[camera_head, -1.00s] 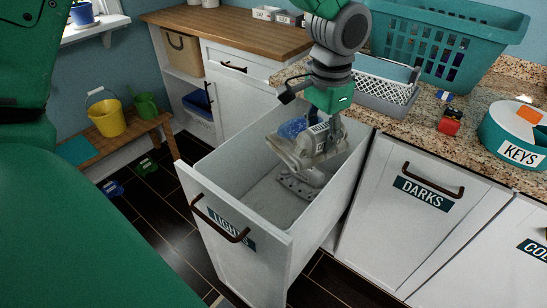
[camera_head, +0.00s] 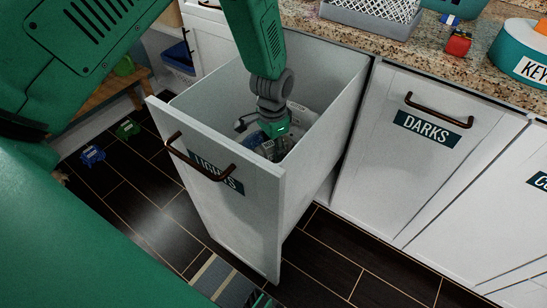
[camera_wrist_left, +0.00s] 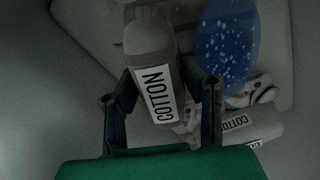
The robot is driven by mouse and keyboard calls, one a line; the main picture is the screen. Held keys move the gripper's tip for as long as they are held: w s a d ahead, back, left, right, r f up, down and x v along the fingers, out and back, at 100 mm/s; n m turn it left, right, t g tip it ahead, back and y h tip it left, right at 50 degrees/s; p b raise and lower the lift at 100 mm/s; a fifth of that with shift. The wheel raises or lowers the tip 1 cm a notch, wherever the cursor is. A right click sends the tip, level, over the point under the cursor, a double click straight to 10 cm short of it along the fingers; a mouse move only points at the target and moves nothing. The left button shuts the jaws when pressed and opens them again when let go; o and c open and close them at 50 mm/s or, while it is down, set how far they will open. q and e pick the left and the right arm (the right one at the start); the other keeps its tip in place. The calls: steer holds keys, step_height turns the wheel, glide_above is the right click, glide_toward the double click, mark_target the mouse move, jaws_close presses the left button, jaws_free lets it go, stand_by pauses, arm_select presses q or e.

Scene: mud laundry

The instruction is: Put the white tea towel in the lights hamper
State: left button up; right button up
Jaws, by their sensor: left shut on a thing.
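The lights hamper (camera_head: 318,150) is a white pull-out drawer, standing open, with a LIGHTS label and a dark handle on its front. My left gripper (camera_head: 273,146) reaches down inside it, partly hidden by the front wall. In the left wrist view the gripper is shut on the white tea towel (camera_wrist_left: 152,55), a greyish-white bundle with a COTTON label. The towel is low in the hamper; whether it touches the bottom, I cannot tell. Another pale item with a COTTON label (camera_wrist_left: 262,127) and a blue speckled item (camera_wrist_left: 226,42) lie beside it.
The closed DARKS hamper (camera_head: 400,170) stands to the right. The counter (camera_head: 445,62) above holds a grey basket (camera_head: 370,15), a small red object (camera_head: 458,42) and a teal KEYS container (camera_head: 515,50). Small blue and green objects lie on the dark floor at left.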

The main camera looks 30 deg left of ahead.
arm_select(q)
step_height(320, 180, down, 4)
steer(key=shift+r+b, duration=0.1)
steer(key=shift+b, duration=0.4)
steer(key=o, duration=1.2)
step_height(320, 180, up, 12)
steer(key=p, duration=0.3)
steer(key=shift+r, duration=0.15)
